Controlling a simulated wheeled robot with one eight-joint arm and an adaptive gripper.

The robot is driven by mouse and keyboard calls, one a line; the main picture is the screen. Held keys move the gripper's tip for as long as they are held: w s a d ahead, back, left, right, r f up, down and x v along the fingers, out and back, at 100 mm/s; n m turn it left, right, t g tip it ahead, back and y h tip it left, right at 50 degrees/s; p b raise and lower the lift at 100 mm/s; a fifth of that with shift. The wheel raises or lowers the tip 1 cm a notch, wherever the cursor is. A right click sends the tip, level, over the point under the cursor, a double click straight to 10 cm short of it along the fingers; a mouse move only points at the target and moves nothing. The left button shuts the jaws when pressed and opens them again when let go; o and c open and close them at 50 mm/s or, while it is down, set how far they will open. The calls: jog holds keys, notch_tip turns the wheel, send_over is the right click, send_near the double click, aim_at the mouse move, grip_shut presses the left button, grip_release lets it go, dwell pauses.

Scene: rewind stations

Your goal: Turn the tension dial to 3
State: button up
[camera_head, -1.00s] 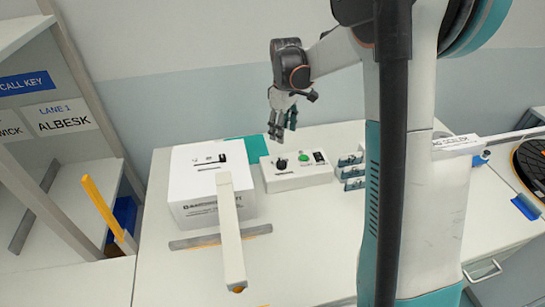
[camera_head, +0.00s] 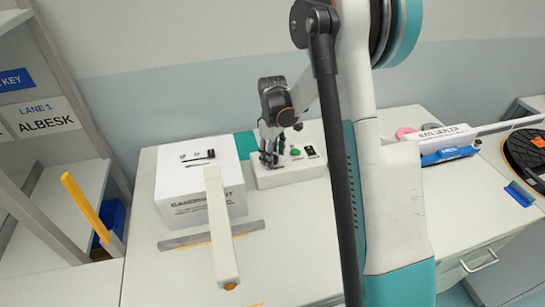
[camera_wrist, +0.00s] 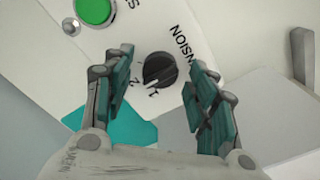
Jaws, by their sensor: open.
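The tension dial is a black round knob (camera_wrist: 160,70) on a white panel, with the word TENSION and the numbers 1 and 2 visible beside it in the wrist view. Other numbers are hidden or out of view. My gripper (camera_wrist: 160,80) is open, with one teal-padded finger on each side of the knob and gaps between. In the head view my gripper (camera_head: 270,158) hangs over the left end of the white control box (camera_head: 288,176) and hides the dial there.
A green button (camera_wrist: 94,9) sits on the same panel, also visible in the head view (camera_head: 295,152). A white box machine (camera_head: 200,185) with a long pale arm (camera_head: 222,235) stands left of the control box. A black reel (camera_head: 530,155) lies far right.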

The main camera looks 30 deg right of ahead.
jog(key=shift+f, duration=0.3)
jog(key=c, duration=1)
jog(key=shift+c, duration=0.2)
jog(key=shift+m, duration=0.4)
jog(key=m, duration=0.8)
jog(key=shift+b, duration=0.4)
jog(key=shift+m, duration=0.3)
